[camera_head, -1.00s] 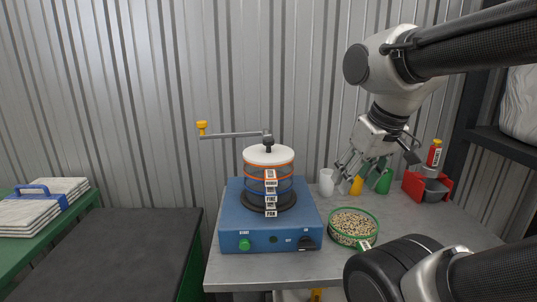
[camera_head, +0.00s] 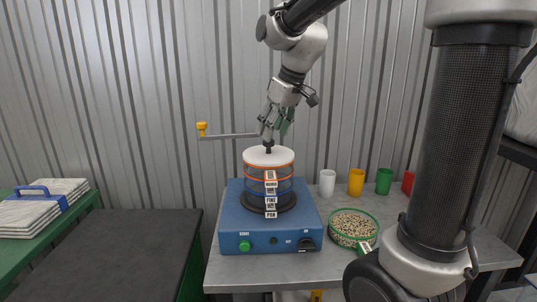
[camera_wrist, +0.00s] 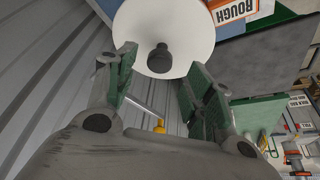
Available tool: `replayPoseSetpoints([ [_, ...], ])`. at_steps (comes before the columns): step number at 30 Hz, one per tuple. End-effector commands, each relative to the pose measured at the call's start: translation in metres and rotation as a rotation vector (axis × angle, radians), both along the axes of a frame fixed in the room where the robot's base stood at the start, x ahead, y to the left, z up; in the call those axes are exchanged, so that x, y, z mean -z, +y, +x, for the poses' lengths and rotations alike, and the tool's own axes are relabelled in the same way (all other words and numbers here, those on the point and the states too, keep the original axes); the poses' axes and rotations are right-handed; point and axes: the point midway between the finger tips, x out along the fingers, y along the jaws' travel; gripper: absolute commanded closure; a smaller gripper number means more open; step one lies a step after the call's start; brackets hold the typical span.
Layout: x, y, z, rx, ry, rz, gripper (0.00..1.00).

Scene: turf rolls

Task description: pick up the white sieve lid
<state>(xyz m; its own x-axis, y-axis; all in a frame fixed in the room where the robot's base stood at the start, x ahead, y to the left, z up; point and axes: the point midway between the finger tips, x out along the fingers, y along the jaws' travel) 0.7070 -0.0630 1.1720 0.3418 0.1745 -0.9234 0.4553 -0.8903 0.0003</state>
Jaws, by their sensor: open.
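The white sieve lid (camera_head: 259,157) is a round disc on top of the sieve stack (camera_head: 257,181), with a dark knob (camera_head: 268,149) at its centre. The stack stands on a blue shaker base (camera_head: 236,215). My gripper (camera_head: 270,138) is above the lid, pointing down, with its fingers close to the knob. In the wrist view the lid (camera_wrist: 190,25) and its knob (camera_wrist: 160,60) lie ahead of the spread fingers (camera_wrist: 155,68). The gripper is open and holds nothing. Whether the fingers touch the knob cannot be told.
A clamp arm with a yellow knob (camera_head: 201,128) reaches left from the lid's centre, close to my gripper. A green-rimmed sieve of grains (camera_head: 353,227) sits to the right. White (camera_head: 327,183), yellow (camera_head: 356,182) and green (camera_head: 384,181) cups stand behind it.

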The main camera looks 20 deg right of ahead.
Motion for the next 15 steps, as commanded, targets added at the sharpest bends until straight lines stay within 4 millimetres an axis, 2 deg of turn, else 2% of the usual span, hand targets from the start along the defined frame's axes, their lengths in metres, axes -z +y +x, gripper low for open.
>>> replayPoseSetpoints([
  [9, 0.042, 0.008, 0.016, 0.000, 0.004, -0.001, 0.47],
  [15, 0.046, 0.008, 0.018, 0.001, 0.001, 0.000, 0.47],
])
